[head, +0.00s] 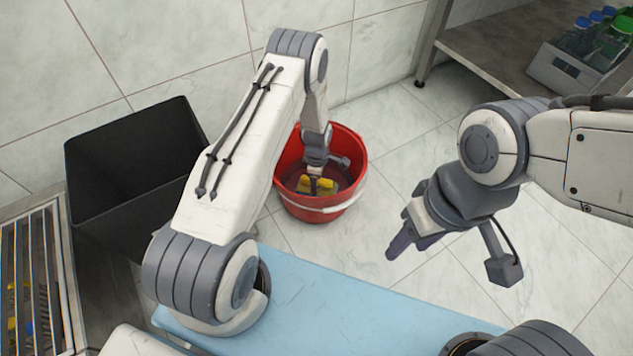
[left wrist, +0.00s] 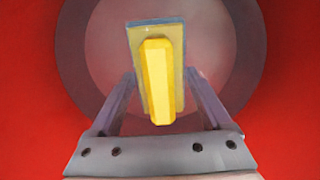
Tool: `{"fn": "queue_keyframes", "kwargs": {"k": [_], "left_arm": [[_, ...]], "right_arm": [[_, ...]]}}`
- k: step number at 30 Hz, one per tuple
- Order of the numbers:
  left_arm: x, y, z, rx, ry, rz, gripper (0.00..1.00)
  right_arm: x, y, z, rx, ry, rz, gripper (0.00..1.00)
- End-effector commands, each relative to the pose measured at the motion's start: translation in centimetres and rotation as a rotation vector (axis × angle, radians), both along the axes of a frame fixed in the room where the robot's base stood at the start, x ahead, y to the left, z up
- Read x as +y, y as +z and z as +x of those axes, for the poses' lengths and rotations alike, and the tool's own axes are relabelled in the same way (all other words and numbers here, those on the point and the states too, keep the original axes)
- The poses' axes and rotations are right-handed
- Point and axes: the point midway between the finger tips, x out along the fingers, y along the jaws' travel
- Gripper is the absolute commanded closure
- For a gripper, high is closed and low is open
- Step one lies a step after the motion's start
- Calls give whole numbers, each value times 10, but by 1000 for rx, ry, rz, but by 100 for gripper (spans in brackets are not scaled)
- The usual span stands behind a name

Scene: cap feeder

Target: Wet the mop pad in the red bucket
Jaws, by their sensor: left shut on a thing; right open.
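The red bucket (head: 345,192) stands on the tiled floor in the middle of the head view. My left arm reaches down into it. My left gripper (head: 317,180) is inside the bucket, shut on the mop pad (head: 304,183), whose yellow part shows in the head view. In the left wrist view the pad shows a yellow grip block (left wrist: 158,80) on a flat blue-edged plate, between the fingers of the left gripper (left wrist: 155,95). The bucket's round bottom lies behind it. Whether the pad touches water I cannot tell. My right gripper (head: 413,243) is open and empty, right of the bucket.
A black open bin (head: 130,150) stands left of the bucket, with a metal rack (head: 38,275) beside it. A shelf (head: 500,50) at the back right bears a grey crate (head: 572,75) of bottles. Floor right of the bucket is clear.

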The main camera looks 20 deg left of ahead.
Motion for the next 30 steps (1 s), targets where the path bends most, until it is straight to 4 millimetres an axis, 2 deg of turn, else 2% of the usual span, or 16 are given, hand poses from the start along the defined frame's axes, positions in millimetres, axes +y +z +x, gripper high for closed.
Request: {"fn": "queue_keyframes", "kwargs": {"k": [30], "left_arm": [[0, -4, 0, 0, 0, 0, 63]], "right_arm": [[0, -3, 0, 0, 0, 0, 50]]}}
